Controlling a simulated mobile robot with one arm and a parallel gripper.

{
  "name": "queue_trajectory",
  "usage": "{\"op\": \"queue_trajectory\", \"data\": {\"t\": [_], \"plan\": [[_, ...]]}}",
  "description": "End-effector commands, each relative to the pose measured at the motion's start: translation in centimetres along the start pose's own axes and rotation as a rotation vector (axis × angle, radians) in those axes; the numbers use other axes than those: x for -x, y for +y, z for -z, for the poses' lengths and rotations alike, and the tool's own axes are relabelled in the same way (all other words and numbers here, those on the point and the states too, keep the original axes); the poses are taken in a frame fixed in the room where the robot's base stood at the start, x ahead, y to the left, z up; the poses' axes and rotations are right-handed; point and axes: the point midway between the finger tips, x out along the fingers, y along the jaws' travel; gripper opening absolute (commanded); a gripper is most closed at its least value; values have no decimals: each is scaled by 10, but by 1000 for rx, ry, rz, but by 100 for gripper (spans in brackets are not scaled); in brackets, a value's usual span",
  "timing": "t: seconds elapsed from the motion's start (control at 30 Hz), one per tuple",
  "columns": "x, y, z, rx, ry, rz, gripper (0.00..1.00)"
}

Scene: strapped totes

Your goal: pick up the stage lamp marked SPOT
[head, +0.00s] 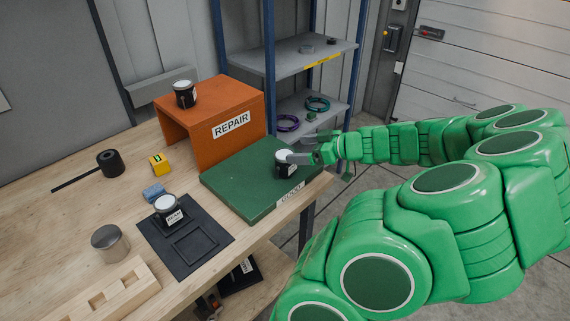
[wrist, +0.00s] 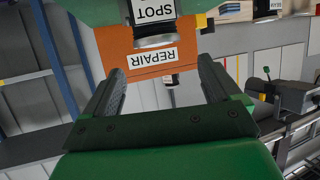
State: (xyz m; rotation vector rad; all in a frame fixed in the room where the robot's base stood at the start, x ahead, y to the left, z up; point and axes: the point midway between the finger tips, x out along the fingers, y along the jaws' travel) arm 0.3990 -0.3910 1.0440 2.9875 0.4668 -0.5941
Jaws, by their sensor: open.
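The stage lamp marked SPOT (wrist: 153,12) shows its white label and silver rim upside down at the top edge of the wrist view, partly cut off. In the head view it is the black lamp (head: 284,170) upright on the green board (head: 238,183). My gripper (head: 308,150) is open and comes from the right, one grey finger overlapping the lamp's right side. In the wrist view my gripper (wrist: 163,65) has its fingers either side of the lamp's line, the lamp lying towards the top. Whether a finger touches it, I cannot tell.
An orange REPAIR stand (head: 205,125) bears another lamp (head: 185,94). A third lamp (head: 168,208) sits in a black tray (head: 205,249). A tin (head: 109,242), yellow block (head: 160,165) and wooden rack (head: 115,295) lie left. A metal shelf (head: 300,63) stands behind.

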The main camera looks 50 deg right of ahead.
Motion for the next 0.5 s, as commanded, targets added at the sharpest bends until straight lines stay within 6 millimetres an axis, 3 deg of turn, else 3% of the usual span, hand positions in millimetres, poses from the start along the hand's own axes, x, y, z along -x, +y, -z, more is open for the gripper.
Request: {"op": "queue_trajectory", "data": {"t": [0.2, 0.5], "plan": [[-13, 0, -32, -2, 1, 2, 90], [-29, 0, -40, 0, 0, 2, 90]]}}
